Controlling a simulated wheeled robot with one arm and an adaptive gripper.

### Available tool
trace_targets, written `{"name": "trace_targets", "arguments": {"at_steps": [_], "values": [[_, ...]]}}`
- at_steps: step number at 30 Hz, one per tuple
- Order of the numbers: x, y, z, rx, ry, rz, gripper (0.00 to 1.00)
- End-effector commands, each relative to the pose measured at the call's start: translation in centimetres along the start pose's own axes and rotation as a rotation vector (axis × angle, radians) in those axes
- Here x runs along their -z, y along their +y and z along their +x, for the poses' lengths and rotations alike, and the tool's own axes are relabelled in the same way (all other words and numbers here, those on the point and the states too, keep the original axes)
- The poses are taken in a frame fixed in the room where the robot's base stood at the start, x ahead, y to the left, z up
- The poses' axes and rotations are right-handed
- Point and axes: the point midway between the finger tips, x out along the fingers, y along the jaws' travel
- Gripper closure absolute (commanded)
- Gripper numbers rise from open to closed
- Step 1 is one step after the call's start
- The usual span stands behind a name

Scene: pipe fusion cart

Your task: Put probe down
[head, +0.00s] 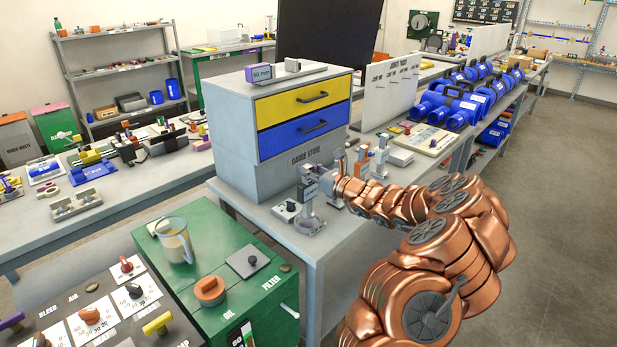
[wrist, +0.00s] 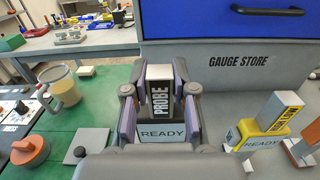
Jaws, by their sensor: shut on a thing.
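The probe (wrist: 160,92) is a dark block with a pale top and a white PROBE label. It stands upright between the fingers of my gripper (wrist: 159,108), which is shut on it. A pale block marked READY (wrist: 163,133) shows just below the probe; I cannot tell whether the probe touches it. In the head view my gripper (head: 327,186) is low over the front end of the grey bench, by the gauge store cabinet (head: 272,150). The probe also shows there (head: 309,190), above a small clear-grey stand (head: 309,224), partly hidden by my gripper.
A yellow-and-grey block (wrist: 265,128) in a holder stands right of my gripper. The green cabinet (head: 205,255) in front bears a jug (head: 175,242) and an orange cap (head: 209,290).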

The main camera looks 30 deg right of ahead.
Motion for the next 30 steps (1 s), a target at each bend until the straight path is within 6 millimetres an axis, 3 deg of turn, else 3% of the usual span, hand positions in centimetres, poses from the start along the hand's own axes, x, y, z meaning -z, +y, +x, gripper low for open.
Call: {"name": "trace_targets", "arguments": {"at_steps": [10, 23, 24, 30], "values": [[2.7, 0.0, -0.1, 0.001, 0.0, 0.001, 1.0], [3.2, 0.0, -0.1, 0.001, -0.001, -0.001, 1.0], [3.2, 0.0, -0.1, 0.0, 0.0, -0.001, 0.72], [3.2, 0.0, -0.1, 0.0, 0.0, -0.001, 0.51]]}}
